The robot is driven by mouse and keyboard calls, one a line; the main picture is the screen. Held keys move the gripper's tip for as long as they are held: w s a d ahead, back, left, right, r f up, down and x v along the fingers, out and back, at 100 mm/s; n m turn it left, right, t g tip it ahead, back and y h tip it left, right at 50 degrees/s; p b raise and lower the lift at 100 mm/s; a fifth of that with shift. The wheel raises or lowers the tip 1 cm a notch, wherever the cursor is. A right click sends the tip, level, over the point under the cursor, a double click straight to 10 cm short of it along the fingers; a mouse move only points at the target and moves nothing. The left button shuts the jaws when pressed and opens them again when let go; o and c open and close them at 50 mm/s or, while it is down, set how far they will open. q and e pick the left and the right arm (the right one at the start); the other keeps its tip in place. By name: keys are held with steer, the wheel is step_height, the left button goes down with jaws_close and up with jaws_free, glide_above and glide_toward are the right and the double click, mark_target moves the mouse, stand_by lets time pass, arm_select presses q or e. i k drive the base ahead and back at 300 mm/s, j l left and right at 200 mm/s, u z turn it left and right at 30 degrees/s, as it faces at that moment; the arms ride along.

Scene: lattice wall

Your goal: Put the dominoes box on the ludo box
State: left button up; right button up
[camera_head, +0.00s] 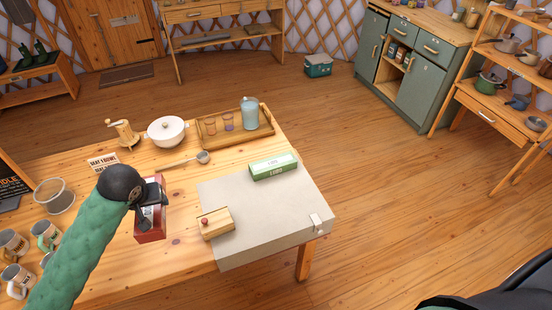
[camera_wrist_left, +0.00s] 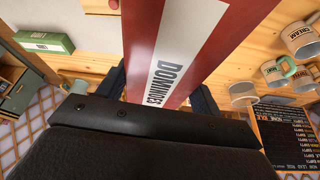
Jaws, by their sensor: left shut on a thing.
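The dominoes box (camera_head: 151,226) is red with a white label reading DOMINOES, clear in the left wrist view (camera_wrist_left: 170,65). My left gripper (camera_head: 150,192) is shut on it, above the left part of the wooden table. The gripper and its dark fingers hide part of the box. A green box with a pale label (camera_head: 273,166) lies on the grey cloth to the right; it seems to be the ludo box, but its lettering is too small to read. It also shows in the left wrist view (camera_wrist_left: 44,41). Its top is bare. My right gripper is not in view.
A small wooden box with a red knob (camera_head: 216,222) sits on the grey cloth (camera_head: 270,218) between the two boxes. Mugs (camera_head: 46,235) stand left.

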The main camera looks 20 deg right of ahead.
mark_target(274, 163)
steer(key=l+z, duration=0.2)
steer(key=l, duration=0.2)
steer(key=i+l+z, duration=0.2)
steer(key=l, duration=0.15)
steer(key=l+z, duration=0.25)
steer(key=i+l+z, duration=0.2)
steer(key=l, duration=0.25)
